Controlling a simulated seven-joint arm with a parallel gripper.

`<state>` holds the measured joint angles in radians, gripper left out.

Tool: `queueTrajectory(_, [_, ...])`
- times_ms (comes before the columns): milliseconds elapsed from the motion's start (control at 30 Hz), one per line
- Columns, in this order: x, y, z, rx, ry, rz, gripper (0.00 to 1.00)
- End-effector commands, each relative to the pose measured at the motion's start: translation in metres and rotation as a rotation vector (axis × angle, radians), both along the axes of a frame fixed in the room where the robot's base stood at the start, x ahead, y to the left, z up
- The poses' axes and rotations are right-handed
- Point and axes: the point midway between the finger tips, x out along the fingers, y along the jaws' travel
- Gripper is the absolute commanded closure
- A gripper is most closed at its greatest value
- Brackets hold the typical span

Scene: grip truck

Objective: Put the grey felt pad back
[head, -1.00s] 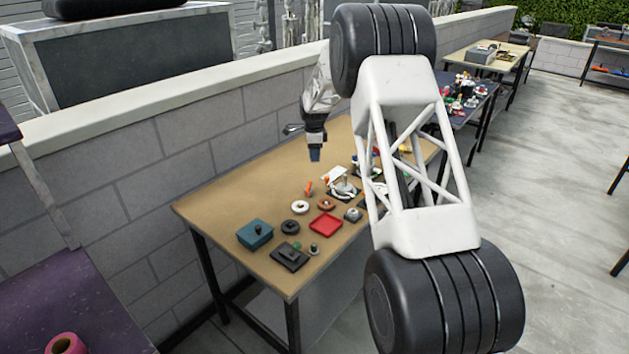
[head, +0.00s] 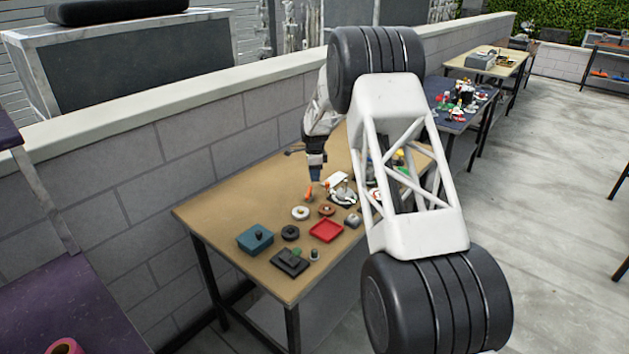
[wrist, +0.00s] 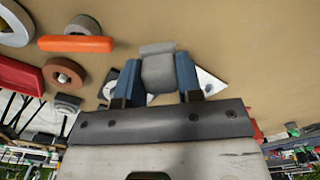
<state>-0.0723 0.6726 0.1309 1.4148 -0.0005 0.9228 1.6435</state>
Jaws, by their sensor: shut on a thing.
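My gripper (wrist: 158,75) is shut on a grey block-like piece, which looks like the grey felt pad (wrist: 158,65). The pad sits between the two blue fingers and sticks out past their tips. In the head view my gripper (head: 315,173) points down over the tan table (head: 225,205), close behind an orange bar (head: 309,194). The pad cannot be made out in the head view. A white flat piece (wrist: 210,83) shows partly behind the fingers in the wrist view. Where the pad belongs cannot be told.
Around the gripper lie a white ring (head: 300,213), a brown ring (head: 326,210), a red tray (head: 326,231), a teal box (head: 254,239), a black ring (head: 290,232) and a dark block (head: 289,262). The table's back left is bare.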

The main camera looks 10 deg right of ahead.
Motion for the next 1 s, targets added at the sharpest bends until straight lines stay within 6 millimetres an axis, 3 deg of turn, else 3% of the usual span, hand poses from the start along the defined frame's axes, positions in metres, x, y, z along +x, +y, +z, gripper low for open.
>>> queueTrajectory(300, [0.000,0.000,-0.031,0.000,0.001,0.000,0.89])
queueTrajectory(800, [0.000,0.000,-0.036,0.000,0.000,0.000,0.89])
queueTrajectory(833, [0.000,0.000,-0.035,0.000,0.000,0.000,0.62])
queueTrajectory(967, [0.000,0.000,-0.036,0.000,0.000,0.000,0.42])
queueTrajectory(1000, [0.000,0.000,-0.036,0.000,0.000,0.000,0.41])
